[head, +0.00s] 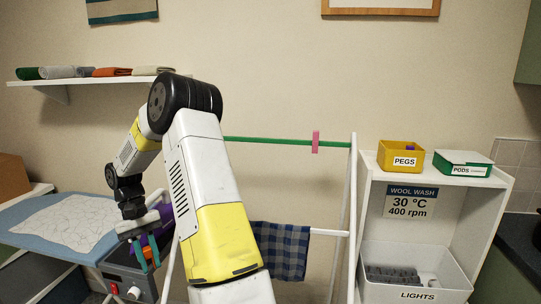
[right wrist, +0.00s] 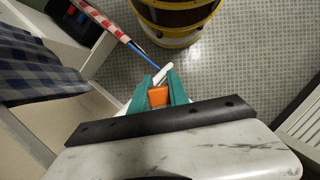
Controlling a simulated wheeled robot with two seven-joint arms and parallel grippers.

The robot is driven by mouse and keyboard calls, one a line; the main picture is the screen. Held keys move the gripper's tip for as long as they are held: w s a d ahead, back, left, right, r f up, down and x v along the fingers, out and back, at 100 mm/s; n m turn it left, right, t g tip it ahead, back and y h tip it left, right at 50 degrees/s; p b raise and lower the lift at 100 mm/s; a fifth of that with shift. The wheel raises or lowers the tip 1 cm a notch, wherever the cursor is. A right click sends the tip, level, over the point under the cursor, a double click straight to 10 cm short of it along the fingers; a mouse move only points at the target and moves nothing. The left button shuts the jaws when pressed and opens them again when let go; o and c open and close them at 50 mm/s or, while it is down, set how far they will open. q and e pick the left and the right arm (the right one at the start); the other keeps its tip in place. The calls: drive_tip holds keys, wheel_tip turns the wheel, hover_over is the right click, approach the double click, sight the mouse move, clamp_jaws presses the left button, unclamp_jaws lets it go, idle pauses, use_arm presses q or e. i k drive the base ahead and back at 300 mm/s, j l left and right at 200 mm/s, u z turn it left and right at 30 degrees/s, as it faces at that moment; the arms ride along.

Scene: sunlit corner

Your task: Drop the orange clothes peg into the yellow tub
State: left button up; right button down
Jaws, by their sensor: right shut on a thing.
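My right gripper (head: 146,257) is at the lower left of the head view, near the ironing board. Its teal fingers are shut on the orange clothes peg (right wrist: 158,96), which shows between the fingertips in the right wrist view. In the head view only a small bit of orange shows between the fingers. The yellow tub (head: 384,156), labelled PEGS, stands on top of the white shelf unit at the right, well away from the gripper. Something purple shows in it; most of its inside is hidden. My left gripper is not in view.
A drying rack with a green rail (head: 270,141), a pink peg (head: 315,142) and a checked cloth (head: 281,250) stands between gripper and tub. A green-and-white PODS box (head: 462,163) is right of the tub. A LIGHTS bin (head: 445,287) sits below. The ironing board (head: 20,213) is left.

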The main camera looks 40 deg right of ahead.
sight(398, 167)
drive_tip(key=k+l, duration=1.45)
drive_tip(key=i+l, duration=0.1)
drive_tip(key=l, duration=0.35)
drive_tip(key=i, duration=0.05)
